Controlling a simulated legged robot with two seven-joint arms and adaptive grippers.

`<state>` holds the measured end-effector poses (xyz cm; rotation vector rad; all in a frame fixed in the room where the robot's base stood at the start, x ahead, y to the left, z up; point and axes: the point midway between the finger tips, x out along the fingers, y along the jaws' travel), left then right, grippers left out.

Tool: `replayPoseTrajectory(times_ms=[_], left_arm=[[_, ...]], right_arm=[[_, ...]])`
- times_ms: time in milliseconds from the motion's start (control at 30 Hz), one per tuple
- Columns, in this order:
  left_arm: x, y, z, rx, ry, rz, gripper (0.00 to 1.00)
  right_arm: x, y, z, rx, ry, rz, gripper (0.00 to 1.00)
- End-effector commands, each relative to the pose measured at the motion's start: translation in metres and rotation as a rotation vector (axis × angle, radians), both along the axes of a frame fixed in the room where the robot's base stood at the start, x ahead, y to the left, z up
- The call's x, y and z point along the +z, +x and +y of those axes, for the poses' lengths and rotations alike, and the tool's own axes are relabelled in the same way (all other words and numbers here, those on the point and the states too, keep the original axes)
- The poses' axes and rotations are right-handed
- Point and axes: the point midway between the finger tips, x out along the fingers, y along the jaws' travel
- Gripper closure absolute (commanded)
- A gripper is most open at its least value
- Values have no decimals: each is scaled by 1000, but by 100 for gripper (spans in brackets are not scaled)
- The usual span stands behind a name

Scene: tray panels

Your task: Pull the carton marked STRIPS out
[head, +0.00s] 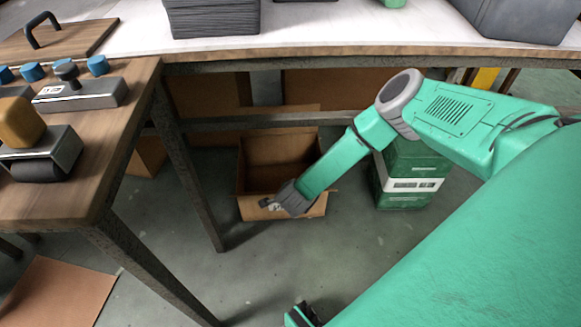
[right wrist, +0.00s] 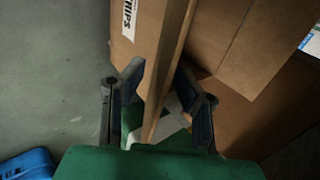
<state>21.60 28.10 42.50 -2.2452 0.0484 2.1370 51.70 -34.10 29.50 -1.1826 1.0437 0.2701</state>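An open brown cardboard carton (head: 252,208) stands on the floor under the bench. In the right wrist view, the carton (right wrist: 195,25) shows close up, with a white label (right wrist: 130,18) whose visible letters end in "IPS". My right gripper (head: 284,206) is at the carton's front wall, pointing down. In the right wrist view, the right gripper (right wrist: 160,85) has its fingers apart, one on each side of the upright wall. I see no firm pinch on it. The arm hides part of the carton's front and right side.
Green crates with a white band (head: 408,184) stand right of the carton. A bench leg (head: 185,160) is close on its left, and the bench edge (head: 300,57) is above. A brown sheet (head: 60,293) lies at lower left. The floor in front is clear.

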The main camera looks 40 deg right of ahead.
Motion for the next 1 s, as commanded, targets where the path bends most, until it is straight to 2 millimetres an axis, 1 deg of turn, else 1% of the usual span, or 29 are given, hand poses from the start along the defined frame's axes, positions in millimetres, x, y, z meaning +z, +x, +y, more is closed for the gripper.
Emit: replayPoseTrajectory(times_ms=[33, 167, 533, 567, 600, 633, 1000], left_arm=[[-6, 0, 0, 0, 0, 0, 60], [-10, 0, 0, 0, 0, 0, 60], [-11, 0, 0, 0, 0, 0, 60], [-11, 0, 0, 0, 0, 0, 60], [-11, 0, 0, 0, 0, 0, 60], [-11, 0, 0, 0, 0, 0, 60], [-11, 0, 0, 0, 0, 0, 60]], right_arm=[[-8, 3, -2, 0, 0, 0, 72], [-15, 9, -5, -1, 0, 0, 72], [-16, 11, -6, 1, 1, 0, 72], [-16, 11, -6, 1, 1, 0, 79], [-16, 11, -6, 1, 1, 0, 94], [-16, 11, -6, 1, 1, 0, 100], [-16, 11, -6, 5, 0, 0, 100]])
